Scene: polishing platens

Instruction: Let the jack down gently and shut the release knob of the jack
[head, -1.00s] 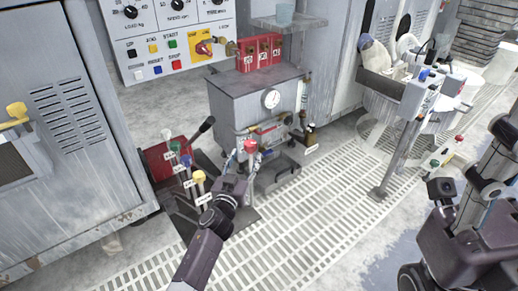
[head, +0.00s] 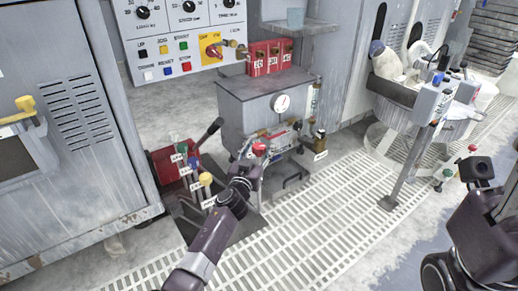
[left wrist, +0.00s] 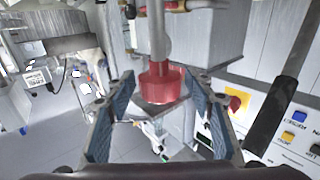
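A red knob (head: 259,150) shows at the tip of my left gripper (head: 253,168), in front of the grey tank. In the left wrist view the red knob (left wrist: 160,84), on a metal rod, shows between the two spread fingers of my left gripper (left wrist: 158,110). The gripper is open and I see no finger closed on it. A red unit (head: 162,167), perhaps the jack, stands on the floor to the left with a black handle (head: 209,131). I cannot tell for sure which knob is the jack's release knob.
Levers with green, blue and yellow knobs (head: 206,179) stand close left of my left gripper. The grey tank (head: 245,105) with a gauge stands behind it. A control panel (head: 180,45) is at the back, a post-mounted box (head: 432,103) at right. The grated floor (head: 310,230) is clear.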

